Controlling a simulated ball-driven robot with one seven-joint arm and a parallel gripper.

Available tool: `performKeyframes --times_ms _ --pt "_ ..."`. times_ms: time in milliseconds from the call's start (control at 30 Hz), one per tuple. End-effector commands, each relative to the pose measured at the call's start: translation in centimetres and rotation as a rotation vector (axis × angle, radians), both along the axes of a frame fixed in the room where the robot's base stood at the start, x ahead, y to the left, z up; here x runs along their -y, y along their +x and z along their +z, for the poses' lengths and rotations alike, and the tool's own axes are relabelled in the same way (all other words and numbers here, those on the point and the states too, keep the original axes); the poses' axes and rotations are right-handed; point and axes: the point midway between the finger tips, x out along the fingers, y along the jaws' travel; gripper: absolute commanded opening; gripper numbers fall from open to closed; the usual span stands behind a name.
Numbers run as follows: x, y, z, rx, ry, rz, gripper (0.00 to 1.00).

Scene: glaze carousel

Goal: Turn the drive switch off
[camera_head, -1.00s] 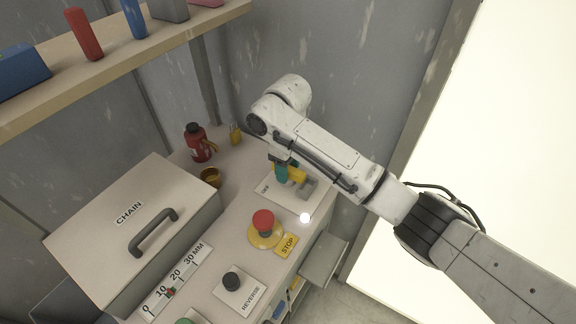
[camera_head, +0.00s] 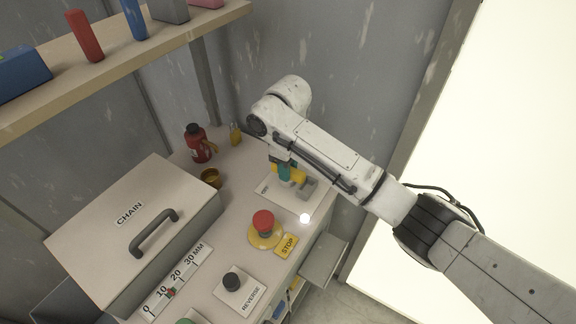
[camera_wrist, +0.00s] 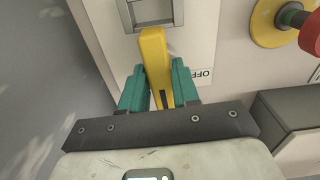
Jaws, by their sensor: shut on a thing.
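The drive switch is a pale plate (camera_wrist: 193,25) with a grey hinge block and a yellow lever (camera_wrist: 155,48). It lies at the far right of the bench in the head view, where the grey block (camera_head: 307,188) shows. My gripper (camera_wrist: 161,80) has teal fingers on both sides of the lever and is shut on it. The lever extends from the block toward the gripper. The OFF label (camera_wrist: 202,75) is beside the right finger. In the head view my gripper (camera_head: 285,174) partly hides the lever.
A red stop button (camera_head: 263,219) on a yellow base stands in front of the switch. A black reverse knob (camera_head: 232,281) and a CHAIN box (camera_head: 130,215) are nearer. A red bottle (camera_head: 198,144) and brass cup (camera_head: 210,177) stand behind left.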

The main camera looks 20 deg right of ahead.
Motion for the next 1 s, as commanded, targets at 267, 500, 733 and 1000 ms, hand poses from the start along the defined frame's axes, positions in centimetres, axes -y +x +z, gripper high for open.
performKeyframes --times_ms 267,500,733,1000 --pt "-0.07 -0.01 0.27 -0.001 0.001 0.167 0.00" --pt "-0.05 -0.02 0.28 -0.001 0.001 0.390 0.00" --pt "-0.03 0.02 0.25 0.000 0.000 0.608 0.00" --pt "-0.05 0.01 0.20 0.000 0.002 0.865 0.00"
